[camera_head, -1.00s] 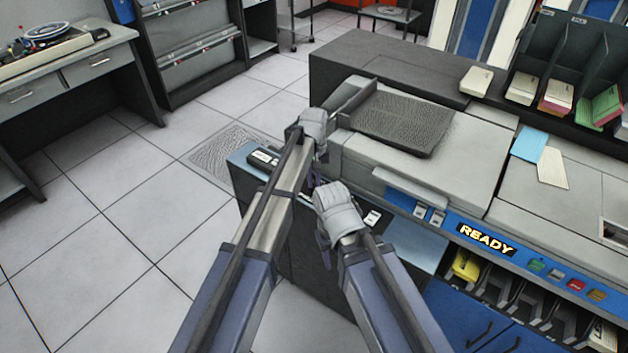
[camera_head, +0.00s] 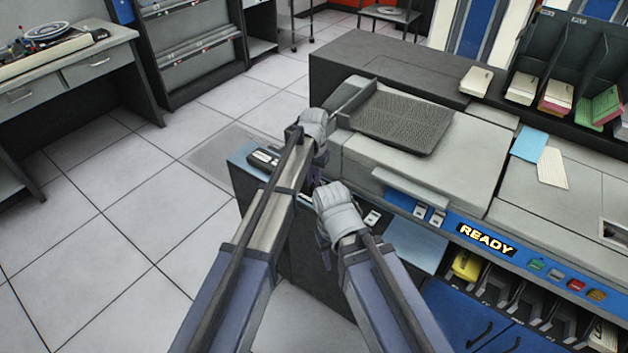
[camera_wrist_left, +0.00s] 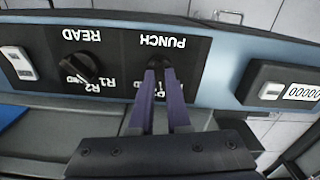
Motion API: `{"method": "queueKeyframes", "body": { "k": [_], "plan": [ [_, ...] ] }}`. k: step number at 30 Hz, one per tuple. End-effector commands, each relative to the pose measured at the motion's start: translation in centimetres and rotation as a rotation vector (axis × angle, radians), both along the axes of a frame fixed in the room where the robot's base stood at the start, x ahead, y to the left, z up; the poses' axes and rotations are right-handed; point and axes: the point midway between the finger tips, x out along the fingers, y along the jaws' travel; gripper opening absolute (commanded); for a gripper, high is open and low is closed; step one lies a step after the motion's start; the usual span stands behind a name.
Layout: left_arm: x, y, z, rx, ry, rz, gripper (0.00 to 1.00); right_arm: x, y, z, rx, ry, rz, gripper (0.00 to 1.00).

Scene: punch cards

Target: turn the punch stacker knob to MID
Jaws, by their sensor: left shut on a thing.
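In the left wrist view, upside down, a dark control panel (camera_wrist_left: 120,45) carries the labels READ and PUNCH. The two purple fingers of my left gripper (camera_wrist_left: 160,68) are shut on the punch stacker knob under the PUNCH label. The fingers cover the knob and part of its position labels, so I cannot read its setting. The READ knob (camera_wrist_left: 84,66) is black and stands free on the panel. In the head view my left gripper (camera_head: 316,178) is largely hidden by its own arm. My right gripper (camera_head: 324,248) hangs beside the machine; its finger opening is unclear.
The card machine (camera_head: 420,165) with its READY strip (camera_head: 487,240) lies to the right of my arms. A counter box (camera_wrist_left: 285,88) sits beside the panel. A desk (camera_head: 70,70) stands at far left, with open floor (camera_head: 110,210) between.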

Motion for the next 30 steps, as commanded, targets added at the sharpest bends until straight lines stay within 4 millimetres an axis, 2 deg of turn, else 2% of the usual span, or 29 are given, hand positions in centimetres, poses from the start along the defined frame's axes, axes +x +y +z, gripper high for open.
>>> {"method": "queueKeyframes", "body": {
  "k": [18, 30],
  "plan": [
    [-0.08, -0.02, -0.05, 0.000, 0.001, -0.579, 0.00, 0.00, -0.01, -0.05, 0.000, 0.000, 0.000, 0.50],
    [-0.10, -0.02, -0.05, -0.001, 0.002, -0.856, 0.00, 0.00, -0.01, -0.05, 0.000, 0.000, 0.000, 0.50]
  ]
}}
